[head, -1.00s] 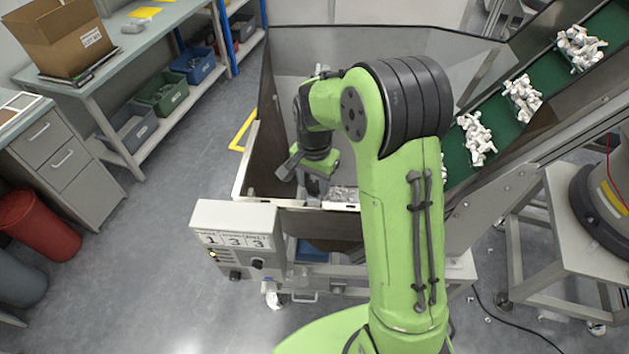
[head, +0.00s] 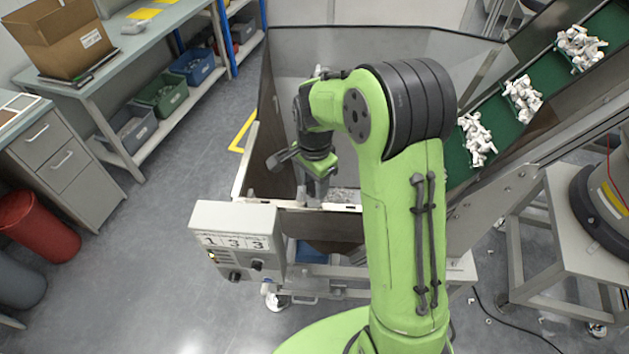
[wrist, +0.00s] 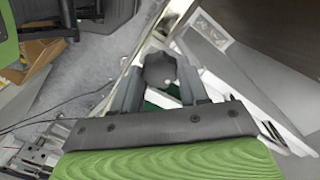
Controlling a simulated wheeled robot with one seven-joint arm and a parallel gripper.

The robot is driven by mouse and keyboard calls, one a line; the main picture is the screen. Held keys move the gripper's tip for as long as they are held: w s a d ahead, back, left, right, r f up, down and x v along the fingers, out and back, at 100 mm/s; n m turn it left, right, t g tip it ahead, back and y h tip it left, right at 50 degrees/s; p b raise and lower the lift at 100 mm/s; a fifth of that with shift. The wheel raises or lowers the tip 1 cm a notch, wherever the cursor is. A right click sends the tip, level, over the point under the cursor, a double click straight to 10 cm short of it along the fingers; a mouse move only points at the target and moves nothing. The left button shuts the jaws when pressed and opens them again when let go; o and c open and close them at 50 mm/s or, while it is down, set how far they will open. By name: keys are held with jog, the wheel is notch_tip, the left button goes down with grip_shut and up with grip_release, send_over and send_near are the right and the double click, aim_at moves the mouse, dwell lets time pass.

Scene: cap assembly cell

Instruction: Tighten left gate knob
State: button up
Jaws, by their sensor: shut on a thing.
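The left gate knob (wrist: 158,68) is a dark, rounded, lobed knob in the wrist view, by a pale metal edge. My gripper (wrist: 157,84) is shut on it, with one grey finger on each side. In the head view my gripper (head: 318,190) points down at the front wall of the metal hopper (head: 385,45), left of my raised arm. I cannot make out the knob there; the gripper hides it.
A control box (head: 235,226) with dark knobs and number cards stands just in front of the hopper. A green conveyor (head: 500,115) carrying white parts rises at the right. A workbench (head: 115,68) with bins is at the left. Open floor lies between the bench and hopper.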

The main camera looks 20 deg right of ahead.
jog(key=shift+r, duration=0.1)
jog(key=o, duration=1.1)
jog(key=shift+c, duration=0.2)
